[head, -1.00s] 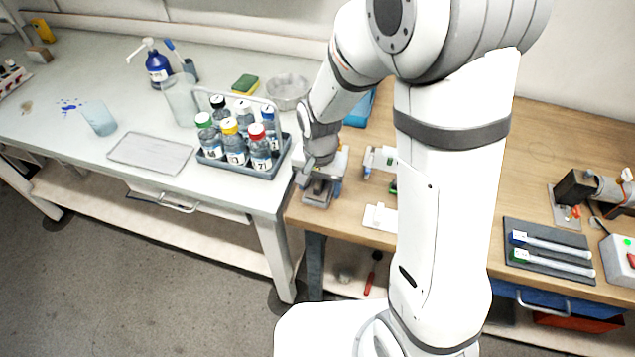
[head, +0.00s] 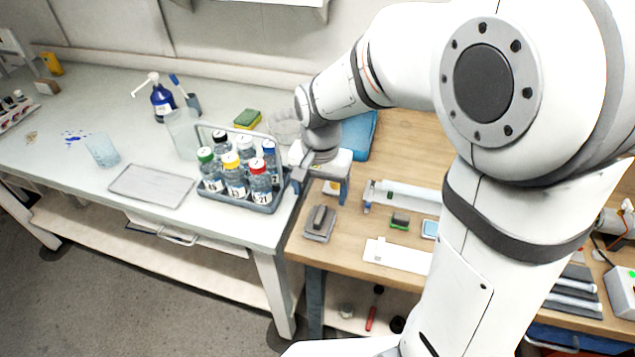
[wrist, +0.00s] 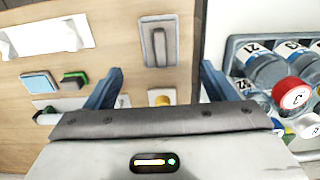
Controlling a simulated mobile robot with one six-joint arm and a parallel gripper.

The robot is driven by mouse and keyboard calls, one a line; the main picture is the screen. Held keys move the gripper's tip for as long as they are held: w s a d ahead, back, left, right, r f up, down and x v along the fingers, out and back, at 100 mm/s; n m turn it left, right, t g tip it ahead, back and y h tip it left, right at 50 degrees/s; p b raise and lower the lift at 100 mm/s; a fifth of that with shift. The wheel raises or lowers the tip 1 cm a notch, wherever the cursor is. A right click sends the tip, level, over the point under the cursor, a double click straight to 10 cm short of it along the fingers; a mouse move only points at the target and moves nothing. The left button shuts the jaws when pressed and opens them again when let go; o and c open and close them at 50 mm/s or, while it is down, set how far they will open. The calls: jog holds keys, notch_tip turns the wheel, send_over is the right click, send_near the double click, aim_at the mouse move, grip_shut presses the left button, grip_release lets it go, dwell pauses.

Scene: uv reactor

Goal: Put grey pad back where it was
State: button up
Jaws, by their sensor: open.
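The grey pad (head: 320,223), a flat block with a raised dark grip bar, lies on the wooden bench near its left front corner. In the wrist view the pad (wrist: 158,43) shows at top centre, beyond and between my fingertips. My gripper (head: 321,190) is open and empty, above the bench and just behind the pad in the head view. Its two blue-grey fingers (wrist: 160,72) are spread wide and apart from the pad.
A bottle rack (head: 262,207) stands close left on the pale bench. On the wooden bench, a white plate (head: 395,256), a dark-topped green block (head: 400,221) and a blue pad (head: 430,229) lie to the right. A small yellow-topped item (wrist: 162,98) sits behind the grey pad.

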jog(key=s+d+r+n+t, duration=0.3)
jog(key=s+d+r, duration=0.5)
jog(key=s+d, duration=0.4)
jog(key=shift+s+n, duration=0.15)
jog(key=shift+n, duration=0.35)
jog(key=shift+c, duration=0.4)
